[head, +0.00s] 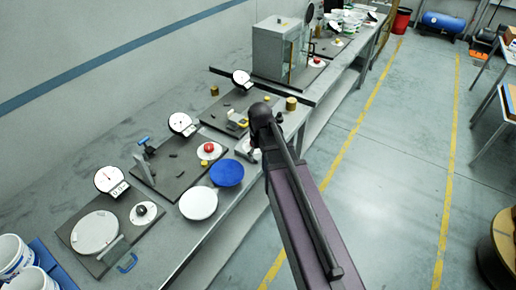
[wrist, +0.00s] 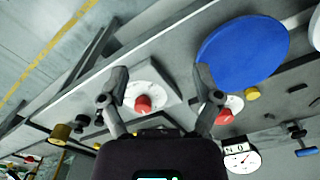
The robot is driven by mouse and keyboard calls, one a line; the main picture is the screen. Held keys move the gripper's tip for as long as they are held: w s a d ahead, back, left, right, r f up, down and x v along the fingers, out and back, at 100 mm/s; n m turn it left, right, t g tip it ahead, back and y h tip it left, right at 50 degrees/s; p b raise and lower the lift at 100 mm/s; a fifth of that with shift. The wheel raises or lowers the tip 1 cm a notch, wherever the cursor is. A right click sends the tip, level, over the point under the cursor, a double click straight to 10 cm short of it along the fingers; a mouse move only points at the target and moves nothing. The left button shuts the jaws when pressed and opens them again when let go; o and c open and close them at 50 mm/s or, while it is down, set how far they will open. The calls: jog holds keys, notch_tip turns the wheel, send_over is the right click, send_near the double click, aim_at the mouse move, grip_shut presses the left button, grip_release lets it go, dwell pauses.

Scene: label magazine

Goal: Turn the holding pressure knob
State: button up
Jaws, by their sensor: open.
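Several knobs on round white plates stand along the bench; I cannot read a label that tells which is the holding pressure knob. In the wrist view, one red knob (wrist: 143,104) on a white plate (wrist: 150,78) shows between the fingers of my gripper (wrist: 160,73), nearer the left finger. My gripper is open and empty, and the knob looks apart from both fingers. A second red knob (wrist: 224,117) shows beside the right finger, partly covered; in the head view it (head: 208,147) sits left of my arm. In the head view my arm hides the fingers and the first knob.
A blue disc (head: 227,173), a white disc (head: 198,203) and a dark knob (head: 141,210) lie on the bench (head: 240,205). Dial gauges (head: 182,123) stand behind. A grey cabinet (head: 275,50) stands farther along.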

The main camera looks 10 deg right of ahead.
jog(key=s+f+m+b, duration=0.2)
jog(key=s+f+b, duration=0.2)
jog(key=s, duration=0.5)
jog(key=shift+s+a+f+m+b, duration=0.3)
jog(key=shift+s+f+b, duration=0.1)
jog(key=shift+f, duration=0.25)
dwell(0.9)
